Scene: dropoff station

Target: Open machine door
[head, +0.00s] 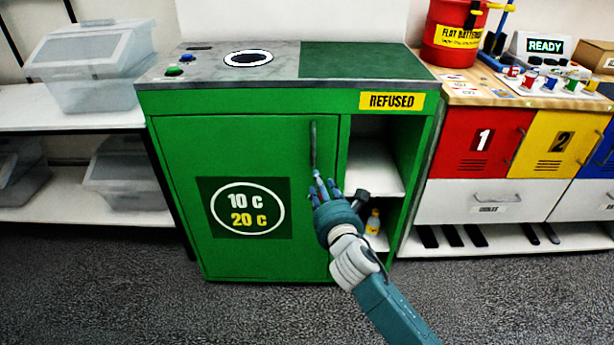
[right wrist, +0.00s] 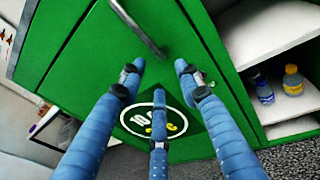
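The green machine (head: 440,84) stands in the middle of the head view. Its door (head: 180,170) looks closed and carries a "10 c 20 c" sign. The dark vertical handle (head: 313,140) is near the door's right edge. My right gripper (head: 322,184) is just below the handle's lower end in the head view. In the right wrist view the handle (right wrist: 137,28) lies beyond my spread fingers (right wrist: 157,80), with nothing between them. The gripper is open, and I see no contact with the handle. My left gripper is out of view.
Right of the door is an open shelf (head: 372,168) under a "REFUSED" label, with bottles (right wrist: 292,80) below. A workbench with red (head: 478,143) and yellow (head: 556,140) cabinets stands right. Clear bins (head: 88,75) sit on shelves left. The floor before the door is clear.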

